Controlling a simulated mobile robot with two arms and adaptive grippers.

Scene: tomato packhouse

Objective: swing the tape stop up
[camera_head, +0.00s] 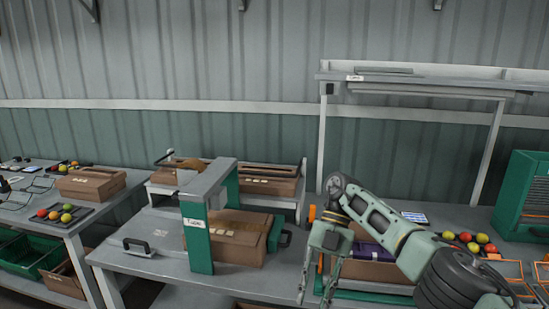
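A green and grey taping arch (197,238) with a white label stands on the middle bench. A closed brown carton (241,250) sits under and to the right of it. A green plate (274,234) with a black handle (286,237) stands upright at the carton's right end. A flat grey plate with a black handle (138,246) lies left of the arch. I cannot tell for certain which part is the tape stop. My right gripper (316,292) points down right of the carton, apart from it, its fingers spread and empty. My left gripper is not in view.
More brown cartons (268,182) stand on a shelf behind the arch. A rack post (322,150) rises behind my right arm. An open carton with purple content (372,252) and loose tomatoes (470,240) lie at right. The left bench (75,224) holds trays and a carton.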

